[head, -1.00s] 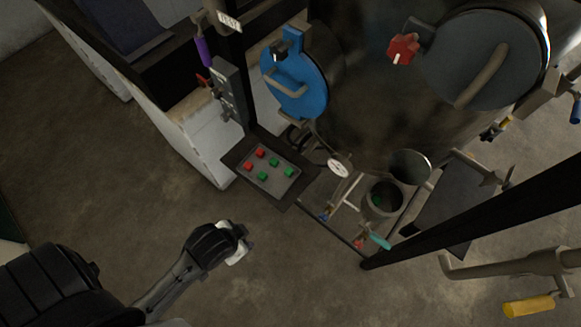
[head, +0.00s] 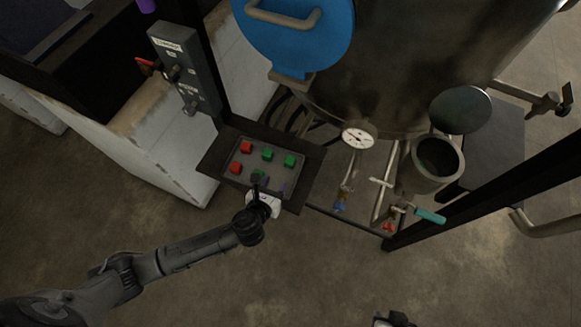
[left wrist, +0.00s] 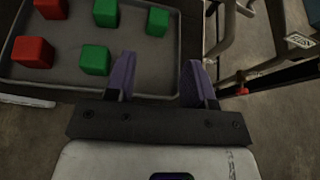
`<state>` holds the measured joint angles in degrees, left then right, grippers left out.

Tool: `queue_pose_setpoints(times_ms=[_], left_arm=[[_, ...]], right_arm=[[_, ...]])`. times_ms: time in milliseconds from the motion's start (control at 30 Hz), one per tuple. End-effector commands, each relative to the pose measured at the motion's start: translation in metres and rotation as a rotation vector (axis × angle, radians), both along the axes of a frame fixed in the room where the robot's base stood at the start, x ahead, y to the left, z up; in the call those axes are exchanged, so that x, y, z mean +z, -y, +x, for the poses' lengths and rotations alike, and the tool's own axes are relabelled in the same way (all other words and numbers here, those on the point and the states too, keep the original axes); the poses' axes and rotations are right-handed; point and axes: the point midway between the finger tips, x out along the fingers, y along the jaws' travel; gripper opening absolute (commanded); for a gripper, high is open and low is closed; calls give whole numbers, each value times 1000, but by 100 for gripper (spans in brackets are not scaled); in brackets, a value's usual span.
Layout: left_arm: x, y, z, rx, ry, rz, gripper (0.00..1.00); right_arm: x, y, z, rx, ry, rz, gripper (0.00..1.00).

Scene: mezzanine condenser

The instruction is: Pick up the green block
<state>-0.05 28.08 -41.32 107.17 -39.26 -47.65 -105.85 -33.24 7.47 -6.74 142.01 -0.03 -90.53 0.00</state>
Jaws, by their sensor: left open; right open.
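Three green blocks lie on a grey tray (head: 225,167): one at the back middle (head: 267,154), one at the right (head: 290,160), and one at the front (head: 258,174), partly hidden by my gripper. My left gripper (head: 270,186) is open and empty over the tray's front edge. In the left wrist view, the front green block (left wrist: 95,60) is just left of the left finger, outside the jaws. The right green block (left wrist: 157,21) lies ahead, between the fingers' lines. My right gripper (head: 393,318) shows only partly at the bottom edge.
Two red blocks, one behind (head: 247,146) and one in front (head: 235,168), share the tray's left side. A dark shelf (head: 312,165) carries the tray. An open pot (head: 437,160), a gauge (head: 358,137) and pipes stand right. A switch box (head: 185,72) rises behind left.

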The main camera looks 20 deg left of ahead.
Motion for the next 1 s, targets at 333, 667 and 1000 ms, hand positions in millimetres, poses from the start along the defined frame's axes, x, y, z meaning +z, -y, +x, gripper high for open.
queue_pose_setpoints(times_ms=[333,667,1000], left_arm=[[-26,0,49,-38,16,65,49],[-38,1,81,-38,14,63,49],[-52,1,109,-35,15,61,49]], right_arm=[[-15,-3,0,-3,2,10,43],[-20,-5,0,-7,2,15,43],[-31,-5,0,-6,2,15,43]])
